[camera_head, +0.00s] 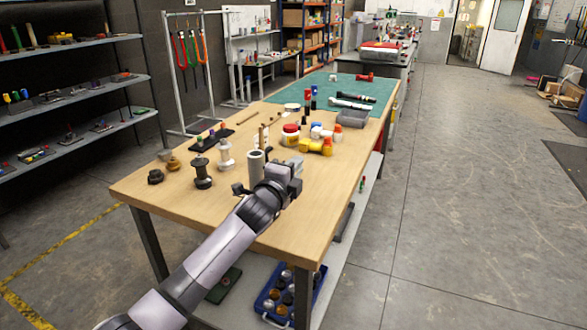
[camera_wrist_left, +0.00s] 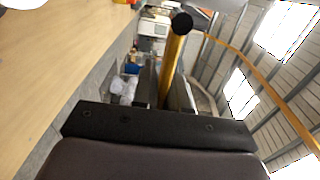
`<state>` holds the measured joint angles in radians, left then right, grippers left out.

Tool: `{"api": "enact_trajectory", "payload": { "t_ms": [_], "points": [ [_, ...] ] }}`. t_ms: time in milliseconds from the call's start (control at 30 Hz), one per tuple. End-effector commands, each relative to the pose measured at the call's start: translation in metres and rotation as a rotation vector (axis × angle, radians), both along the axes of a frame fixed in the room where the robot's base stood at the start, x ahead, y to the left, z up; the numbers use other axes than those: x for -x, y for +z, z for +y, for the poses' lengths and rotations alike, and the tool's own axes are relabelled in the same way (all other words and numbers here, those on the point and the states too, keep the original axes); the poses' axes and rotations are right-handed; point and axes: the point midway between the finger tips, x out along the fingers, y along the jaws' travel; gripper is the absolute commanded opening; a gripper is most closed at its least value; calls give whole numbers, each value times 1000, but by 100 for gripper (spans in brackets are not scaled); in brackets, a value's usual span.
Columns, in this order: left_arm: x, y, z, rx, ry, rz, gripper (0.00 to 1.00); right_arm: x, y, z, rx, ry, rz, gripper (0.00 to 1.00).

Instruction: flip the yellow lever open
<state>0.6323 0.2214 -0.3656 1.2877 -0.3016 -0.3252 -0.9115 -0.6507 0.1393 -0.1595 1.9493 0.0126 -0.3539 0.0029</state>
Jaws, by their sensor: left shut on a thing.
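The yellow lever (camera_wrist_left: 170,70), a round yellow bar with a dark end, stands between the two fingers of my left gripper (camera_wrist_left: 165,92) in the left wrist view. The fingers are shut on it. In the head view my left gripper (camera_head: 293,167) is over the near right part of the workbench, and I cannot make out the held lever there. My right gripper is not in view.
The wooden workbench (camera_head: 160,192) holds dark spools (camera_head: 203,173), a pale spool (camera_head: 225,155) and a grey cylinder (camera_head: 256,163) close to my left gripper. A grey tray (camera_head: 352,118) and a green mat (camera_head: 335,85) lie farther back.

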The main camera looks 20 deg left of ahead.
Motion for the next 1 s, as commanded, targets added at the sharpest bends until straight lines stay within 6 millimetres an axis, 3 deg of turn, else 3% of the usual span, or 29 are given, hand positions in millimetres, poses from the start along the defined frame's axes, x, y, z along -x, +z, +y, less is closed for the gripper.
{"api": "enact_trajectory", "payload": {
  "t_ms": [567,600,1000],
  "points": [
    [0,2,0,37,0,2,0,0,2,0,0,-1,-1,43],
    [0,3,0,37,0,2,19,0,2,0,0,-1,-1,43],
    [4,1,1,31,0,2,19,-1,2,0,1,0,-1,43]
  ]
}}
